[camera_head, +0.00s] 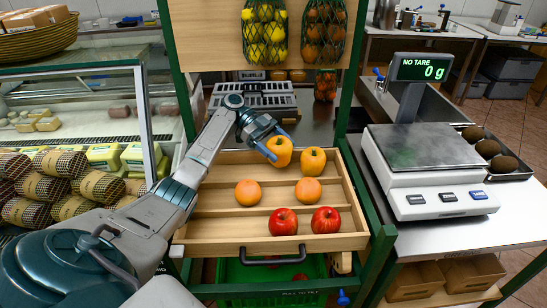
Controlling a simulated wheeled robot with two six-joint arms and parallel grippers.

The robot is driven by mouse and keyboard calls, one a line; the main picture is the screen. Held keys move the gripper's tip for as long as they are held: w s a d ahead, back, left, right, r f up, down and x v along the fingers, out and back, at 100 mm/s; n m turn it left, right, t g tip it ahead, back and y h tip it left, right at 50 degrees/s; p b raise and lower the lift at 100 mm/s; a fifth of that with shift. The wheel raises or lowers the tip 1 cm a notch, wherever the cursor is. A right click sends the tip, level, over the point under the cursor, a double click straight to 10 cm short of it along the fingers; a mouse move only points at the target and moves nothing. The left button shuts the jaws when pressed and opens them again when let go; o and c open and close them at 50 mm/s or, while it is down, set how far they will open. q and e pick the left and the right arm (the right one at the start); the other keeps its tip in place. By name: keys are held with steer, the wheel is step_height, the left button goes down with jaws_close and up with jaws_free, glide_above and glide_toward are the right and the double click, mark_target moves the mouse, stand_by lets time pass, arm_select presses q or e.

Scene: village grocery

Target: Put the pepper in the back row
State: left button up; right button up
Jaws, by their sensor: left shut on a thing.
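A yellow-orange pepper (280,152) is at the left part of the back row of the wooden tray (210,232). My left gripper (273,144) reaches in from the left and is shut on this pepper. I cannot tell whether the pepper touches the tray floor. A second yellow-orange pepper (314,161) sits in the back row just to its right. Two oranges (248,193) are in the middle row and two red apples (283,222) in the front row. My right gripper is not in view.
A scale (424,160) reading 0 g stands on the right counter, with dark round fruit (487,149) in a tray behind it. Green posts (348,70) flank the tray. A glass display case (75,110) is at left. The back row's left end is clear.

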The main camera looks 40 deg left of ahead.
arm_select(q)
steer(key=f, duration=0.4)
steer(key=shift+a+f, duration=0.1)
steer(key=shift+a, duration=0.1)
steer(key=shift+d+f, duration=0.1)
steer(key=shift+f, duration=0.15)
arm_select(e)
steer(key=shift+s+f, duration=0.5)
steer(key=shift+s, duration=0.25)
